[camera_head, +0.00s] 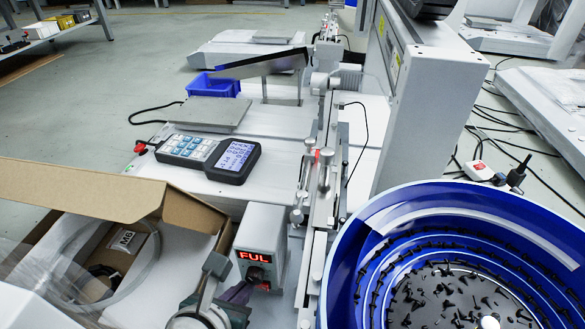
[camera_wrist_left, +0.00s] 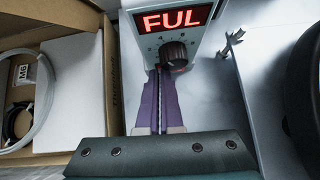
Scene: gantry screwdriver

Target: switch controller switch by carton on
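The controller (camera_head: 260,240) is a grey box beside the open carton (camera_head: 110,195). Its red display reads FUL, and a black knob (camera_head: 255,274) sits below it. A small red-lit switch (camera_head: 265,286) shows under the knob. In the left wrist view the controller (camera_wrist_left: 142,48) is at the top, with its knob (camera_wrist_left: 173,54) and a red glow beneath it. My left gripper (camera_head: 247,287) has purple fingers, which also show in the left wrist view (camera_wrist_left: 160,72). They are together, empty, with tips just below the knob, close to the switch. Contact cannot be told. My right gripper is not in view.
A blue bowl feeder (camera_head: 345,290) with black screws stands at the right. A metal rail (camera_head: 318,220) runs beside the controller. A handheld meter (camera_head: 210,155) lies behind the carton. The carton holds coiled tubing and a bag marked M6.

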